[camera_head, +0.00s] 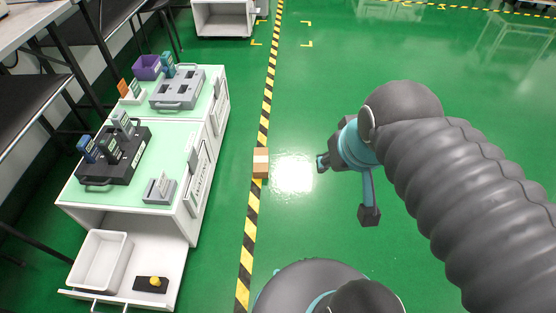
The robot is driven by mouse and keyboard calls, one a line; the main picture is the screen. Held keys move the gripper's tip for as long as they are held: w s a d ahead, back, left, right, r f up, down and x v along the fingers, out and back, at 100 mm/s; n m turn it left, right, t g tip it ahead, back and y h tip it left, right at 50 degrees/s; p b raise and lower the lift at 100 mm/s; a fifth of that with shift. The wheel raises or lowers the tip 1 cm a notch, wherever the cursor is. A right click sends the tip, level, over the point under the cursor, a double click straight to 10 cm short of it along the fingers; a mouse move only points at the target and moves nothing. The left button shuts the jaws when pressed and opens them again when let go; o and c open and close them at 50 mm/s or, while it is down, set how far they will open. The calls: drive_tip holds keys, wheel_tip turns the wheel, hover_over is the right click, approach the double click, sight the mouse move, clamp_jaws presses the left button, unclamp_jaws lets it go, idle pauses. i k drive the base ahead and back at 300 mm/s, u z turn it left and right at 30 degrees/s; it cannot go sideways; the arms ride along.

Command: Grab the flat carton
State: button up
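A small brown carton (261,163) with a paler band across it lies on the green floor, over the yellow-black striped line, right of the workbench. My gripper (345,189) is to the right of the carton, with clear space between them in the picture. Its two fingers are spread wide apart and nothing shows between them. How high the gripper is above the floor is hard to tell.
The white workbench (203,180) on the left carries grey and black tester holders and a purple bin (147,67). Its lower pulled-out shelf holds a white tray (101,260) and a black block with a yellow knob (151,284). The floor around the carton is clear.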

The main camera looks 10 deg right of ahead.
sight(259, 169)
drive_tip(key=z, duration=1.25)
drive_tip(key=i, duration=2.25)
drive_tip(key=u, duration=2.75)
